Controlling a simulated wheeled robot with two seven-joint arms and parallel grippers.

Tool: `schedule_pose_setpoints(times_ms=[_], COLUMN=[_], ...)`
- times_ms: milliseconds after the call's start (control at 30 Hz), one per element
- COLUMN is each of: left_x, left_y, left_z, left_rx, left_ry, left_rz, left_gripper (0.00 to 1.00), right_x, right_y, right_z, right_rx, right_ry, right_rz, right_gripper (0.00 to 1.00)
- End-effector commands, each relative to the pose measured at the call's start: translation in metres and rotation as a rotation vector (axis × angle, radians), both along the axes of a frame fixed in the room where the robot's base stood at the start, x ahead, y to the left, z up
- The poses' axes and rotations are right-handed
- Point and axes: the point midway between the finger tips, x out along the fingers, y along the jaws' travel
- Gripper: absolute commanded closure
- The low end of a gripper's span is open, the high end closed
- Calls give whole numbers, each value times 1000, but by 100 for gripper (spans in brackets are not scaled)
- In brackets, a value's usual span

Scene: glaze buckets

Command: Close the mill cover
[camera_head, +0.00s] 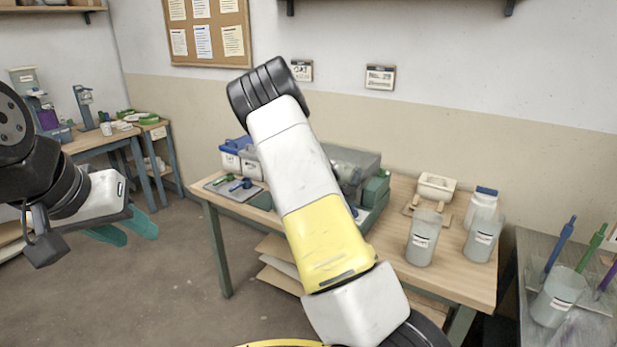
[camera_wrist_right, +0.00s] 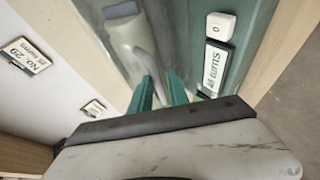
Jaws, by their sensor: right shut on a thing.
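The mill (camera_head: 376,190), a green and grey machine on the wooden table, is largely hidden behind my right arm in the head view. Its grey, see-through-looking cover (camera_head: 352,158) shows beside the arm; I cannot tell how far it stands open. In the right wrist view, the green mill body (camera_wrist_right: 245,25) carries a label. There my right gripper (camera_wrist_right: 166,88) is close in, its green fingers shut on a pale grey bar (camera_wrist_right: 146,62) that looks like the cover's handle. My left gripper (camera_head: 130,228) is at the left, its green fingers apart and empty, away from the table.
A side table (camera_head: 597,322) holds colored tools at right.

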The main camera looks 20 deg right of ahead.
Motion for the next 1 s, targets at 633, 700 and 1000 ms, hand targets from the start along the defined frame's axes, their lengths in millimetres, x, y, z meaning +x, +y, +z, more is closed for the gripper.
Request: schedule_pose_setpoints(times_ms=[633,700,1000], left_x=[0,0,0], left_y=[0,0,0], left_z=[0,0,0], left_rx=[0,0,0], left_ry=[0,0,0], left_rz=[0,0,0], left_gripper=[64,64,64], right_x=[-22,-31,-64], right_y=[13,18,30], right_z=[-12,-5,21], right_rx=[8,10,7], right_ry=[48,46,37], right_rz=[3,5,3], right_gripper=[66,66,66])
